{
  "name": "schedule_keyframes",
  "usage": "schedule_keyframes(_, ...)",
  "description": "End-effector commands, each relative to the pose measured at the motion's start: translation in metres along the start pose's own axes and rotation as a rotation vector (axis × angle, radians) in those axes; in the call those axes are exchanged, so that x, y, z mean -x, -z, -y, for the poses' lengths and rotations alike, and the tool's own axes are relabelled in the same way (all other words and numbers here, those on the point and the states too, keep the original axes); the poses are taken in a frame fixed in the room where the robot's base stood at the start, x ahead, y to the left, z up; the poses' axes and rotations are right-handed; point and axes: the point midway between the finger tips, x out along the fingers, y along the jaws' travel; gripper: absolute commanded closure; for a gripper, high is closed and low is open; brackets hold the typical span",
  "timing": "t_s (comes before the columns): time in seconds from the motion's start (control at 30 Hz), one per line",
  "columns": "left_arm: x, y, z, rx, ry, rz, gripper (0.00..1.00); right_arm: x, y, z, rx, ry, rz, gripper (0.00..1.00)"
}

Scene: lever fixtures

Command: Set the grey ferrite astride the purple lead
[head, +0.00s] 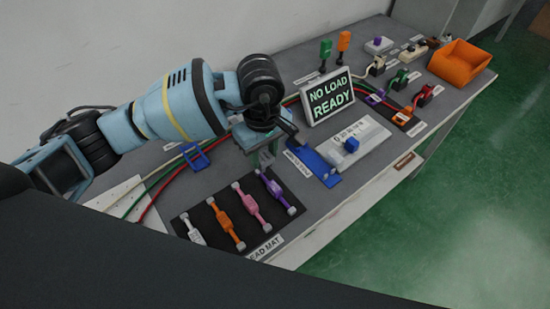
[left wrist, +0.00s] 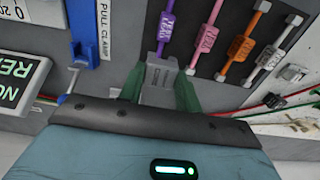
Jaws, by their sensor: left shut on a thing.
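My left gripper (head: 265,158) is shut on the grey ferrite (left wrist: 158,88); its green fingers (left wrist: 160,82) stand on both sides of it in the left wrist view. In the head view the ferrite is too small and covered to make out. The purple lead (head: 277,191) lies on the black lead mat (head: 212,233), the rightmost of a row of leads. It also shows in the left wrist view (left wrist: 168,28), just beyond the ferrite. The gripper is over the lead's far end; I cannot tell the height between them. My right gripper is out of view.
Pink (head: 250,207), orange (head: 226,222) and white (head: 191,229) leads lie beside the purple one. A blue pull clamp (head: 315,166), a grey box with a blue knob (head: 351,145) and a "NO LOAD READY" sign (head: 329,97) stand to the right. An orange bin (head: 460,63) is far right.

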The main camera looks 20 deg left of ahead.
Motion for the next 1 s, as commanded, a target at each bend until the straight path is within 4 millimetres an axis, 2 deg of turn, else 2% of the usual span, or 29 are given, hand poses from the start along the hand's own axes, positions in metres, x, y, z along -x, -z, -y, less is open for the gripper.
schedule_keyframes(0.5, 0.000, 0.003, 0.001, 0.000, 0.001, -0.001, 0.89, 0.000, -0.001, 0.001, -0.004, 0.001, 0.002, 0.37)
schedule_keyframes(1.0, -0.029, 0.002, 0.001, 0.001, 0.003, 0.002, 0.89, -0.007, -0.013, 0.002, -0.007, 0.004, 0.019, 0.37)
